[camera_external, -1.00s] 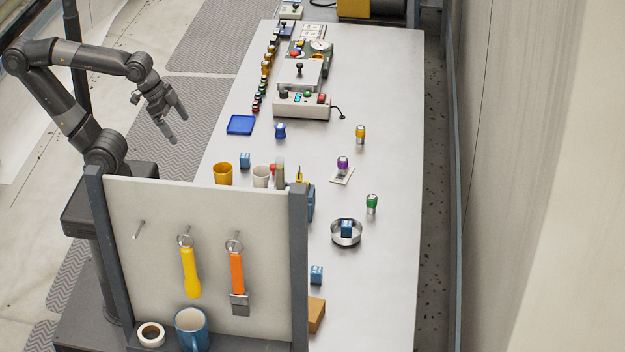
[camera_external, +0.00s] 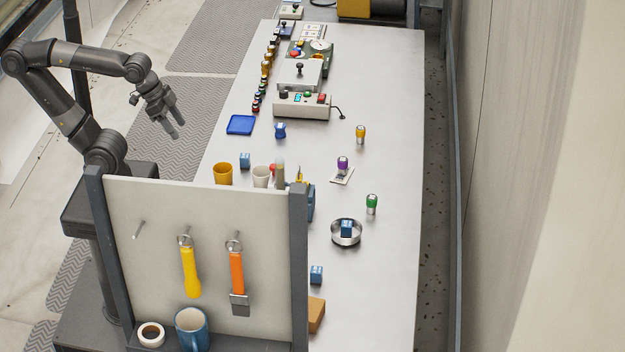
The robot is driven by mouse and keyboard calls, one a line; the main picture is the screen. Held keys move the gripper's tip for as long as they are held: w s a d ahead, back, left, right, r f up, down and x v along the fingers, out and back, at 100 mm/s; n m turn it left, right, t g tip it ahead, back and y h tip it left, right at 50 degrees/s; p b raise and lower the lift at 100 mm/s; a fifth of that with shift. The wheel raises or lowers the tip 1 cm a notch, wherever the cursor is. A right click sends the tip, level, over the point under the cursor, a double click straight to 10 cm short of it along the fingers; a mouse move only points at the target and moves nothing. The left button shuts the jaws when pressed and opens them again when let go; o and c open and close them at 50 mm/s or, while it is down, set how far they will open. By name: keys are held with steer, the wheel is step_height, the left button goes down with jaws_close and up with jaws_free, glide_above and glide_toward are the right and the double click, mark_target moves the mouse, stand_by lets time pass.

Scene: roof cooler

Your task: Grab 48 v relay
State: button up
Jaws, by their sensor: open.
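The markings are too small to read, so I cannot tell which is the 48 V relay. My gripper (camera_external: 177,128) is open and empty. It hangs in the air left of the table, pointing down, apart from all the blocks.
A yellow cup (camera_external: 223,173), a white cup (camera_external: 261,177) and a blue tray (camera_external: 240,124) are near the table's left side. An upright panel (camera_external: 150,215) hides the front left.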

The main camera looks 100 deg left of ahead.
steer(key=w+d+r, duration=0.2)
steer(key=w, duration=0.5)
steer(key=w+d+r, duration=0.1)
steer(key=w+d, duration=0.1)
steer(key=w, duration=0.4)
steer(key=g, duration=0.1)
glide_above(316, 269)
steer(key=s, duration=0.4)
step_height(316, 269, down, 16)
steer(key=x, duration=1)
steer(key=shift+w+f, duration=0.1)
steer(key=shift+w, duration=0.05)
steer(key=shift+c, duration=0.3)
steer(key=c, duration=1)
